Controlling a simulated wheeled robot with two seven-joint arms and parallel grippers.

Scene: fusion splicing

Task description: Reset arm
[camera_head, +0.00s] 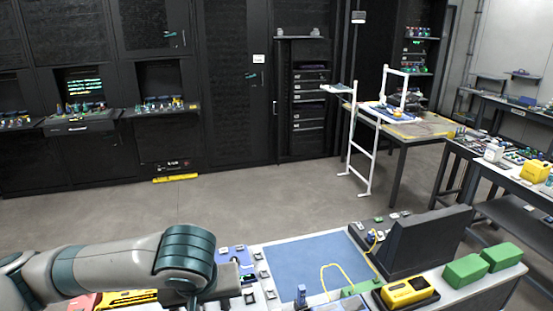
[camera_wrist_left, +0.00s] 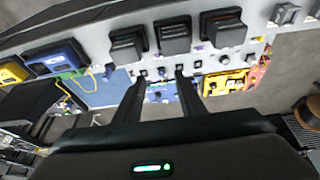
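My left arm (camera_head: 110,268) reaches in from the left over the near workbench in the head view. Its fingertips cannot be made out there. In the left wrist view my left gripper (camera_wrist_left: 161,92) shows two dark fingers spread apart, with nothing held between them. The bench top with small parts lies beyond the fingertips. My right arm and right gripper do not show in either view.
The workbench carries a blue mat (camera_head: 305,262), a yellow device (camera_head: 407,292), green boxes (camera_head: 466,270) and a dark screen-like panel (camera_head: 425,240). Dark boxes (camera_wrist_left: 172,36) line the bench in the wrist view. Grey floor (camera_head: 260,190) behind the bench is clear.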

